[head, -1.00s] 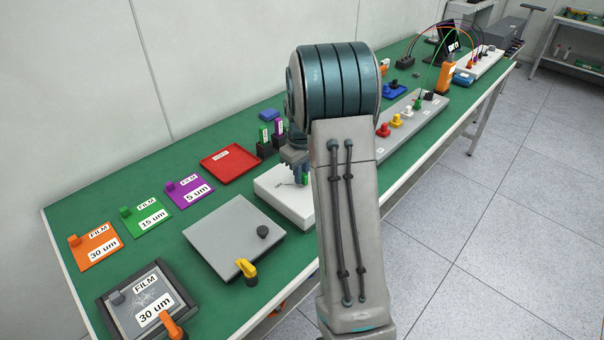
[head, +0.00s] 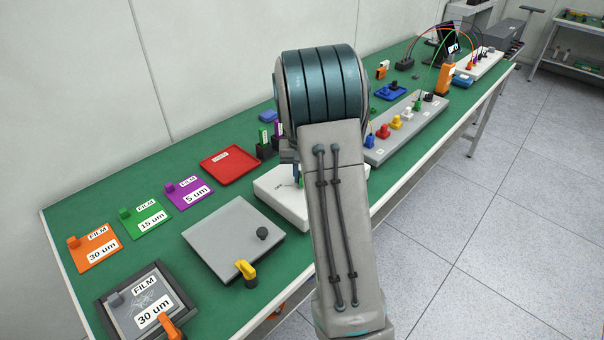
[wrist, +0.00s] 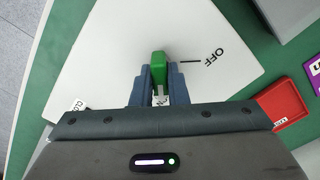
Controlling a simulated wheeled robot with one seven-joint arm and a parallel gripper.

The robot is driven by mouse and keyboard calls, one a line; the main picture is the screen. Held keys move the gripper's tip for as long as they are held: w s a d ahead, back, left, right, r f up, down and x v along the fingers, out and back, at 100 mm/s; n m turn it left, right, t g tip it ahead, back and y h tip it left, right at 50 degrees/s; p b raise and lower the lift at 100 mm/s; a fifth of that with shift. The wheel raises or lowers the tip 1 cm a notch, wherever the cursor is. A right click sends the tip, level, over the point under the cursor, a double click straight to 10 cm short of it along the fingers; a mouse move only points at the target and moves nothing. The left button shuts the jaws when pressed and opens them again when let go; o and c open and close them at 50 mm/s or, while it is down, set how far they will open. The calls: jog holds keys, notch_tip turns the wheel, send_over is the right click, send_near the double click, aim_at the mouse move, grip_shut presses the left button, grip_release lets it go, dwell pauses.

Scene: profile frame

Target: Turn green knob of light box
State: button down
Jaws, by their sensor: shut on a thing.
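The light box (head: 268,190) is a white, flat box on the green table, partly hidden behind my arm in the head view. Its white top (wrist: 100,70) fills much of the wrist view, with the word OFF and a short line to the right of the knob. The green knob (wrist: 158,62) stands between my fingers in the wrist view, and a small part of it shows in the head view (head: 301,182). My gripper (wrist: 159,82) is over the light box with its two blue-grey fingers shut on the green knob.
A red tray (head: 229,163) lies behind the light box. A grey plate (head: 225,235) with a yellow clamp (head: 246,271) lies to its left. Film cards, such as the purple one (head: 189,194), lie farther left. A grey panel with coloured knobs (head: 408,133) stands to the right.

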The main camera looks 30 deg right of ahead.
dwell(0.4)
jog(key=c, duration=1.4)
grip_release()
jog(key=shift+c, duration=0.2)
jog(key=shift+r, duration=0.1)
notch_tip(320, 180, up, 14)
jog(key=shift+f, duration=0.2)
jog(key=s+a+f+n+t, duration=0.1)
jog(key=s+a, duration=0.4)
jog(key=s, duration=0.3)
jog(key=s+a+n+t, duration=0.1)
jog(key=s+a+n, duration=0.1)
jog(key=s+a, duration=0.3)
jog(key=s+a+f+n, duration=0.1)
jog(key=s+a, duration=0.4)
jog(key=s, duration=0.7)
jog(key=shift+s+a+f+n+t, duration=0.2)
jog(key=shift+a+f+n+t, duration=0.1)
jog(key=shift+t, duration=0.1)
